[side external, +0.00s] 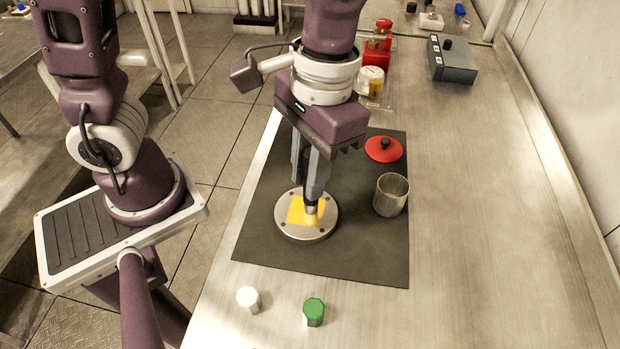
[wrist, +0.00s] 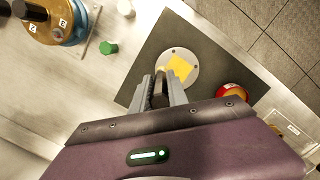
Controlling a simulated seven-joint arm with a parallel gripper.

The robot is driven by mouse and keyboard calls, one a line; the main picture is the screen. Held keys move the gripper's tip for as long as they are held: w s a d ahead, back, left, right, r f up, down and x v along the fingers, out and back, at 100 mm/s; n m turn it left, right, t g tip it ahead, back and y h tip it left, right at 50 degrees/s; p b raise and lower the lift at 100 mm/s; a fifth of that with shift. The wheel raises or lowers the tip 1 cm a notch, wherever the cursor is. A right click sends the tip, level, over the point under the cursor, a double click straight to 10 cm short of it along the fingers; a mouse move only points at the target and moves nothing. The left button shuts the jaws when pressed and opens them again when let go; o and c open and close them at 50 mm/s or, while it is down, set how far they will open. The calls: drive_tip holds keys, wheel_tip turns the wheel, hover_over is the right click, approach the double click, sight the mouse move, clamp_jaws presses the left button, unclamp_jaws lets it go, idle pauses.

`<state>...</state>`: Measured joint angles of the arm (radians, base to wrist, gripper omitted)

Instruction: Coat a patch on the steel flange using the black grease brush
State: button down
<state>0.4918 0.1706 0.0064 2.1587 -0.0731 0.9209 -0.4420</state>
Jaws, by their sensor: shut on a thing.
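The round steel flange (side external: 288,229) lies on the dark mat, with bolt holes around its rim and a yellow patch (side external: 296,211) on its face. It also shows in the wrist view (wrist: 165,73), with the yellow patch (wrist: 182,69). My gripper (side external: 312,194) is above the flange, fingers pointing down and shut on the black grease brush (side external: 311,208). The brush is roughly upright, its low end at the yellow patch; I cannot tell if it touches. In the wrist view the brush (wrist: 160,87) shows dark between the fingers, mostly hidden by them.
A metal cup (side external: 391,195) stands right of the flange on the mat (side external: 350,255). A red lid (side external: 383,149) with a black knob lies behind it. White (side external: 248,299) and green (side external: 314,312) caps sit in front of the mat.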

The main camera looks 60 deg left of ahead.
sight(308, 153)
drive_tip(key=shift+r, duration=2.4)
drive_tip(key=shift+f, duration=0.2)
drive_tip(key=shift+f, duration=3.5)
drive_tip(key=shift+w+a+f, duration=0.1)
drive_tip(key=shift+w+f, duration=0.1)
drive_tip(key=shift+f, duration=0.15)
drive_tip(key=shift+s+f, duration=0.1)
drive_tip(key=shift+r, duration=4.05)
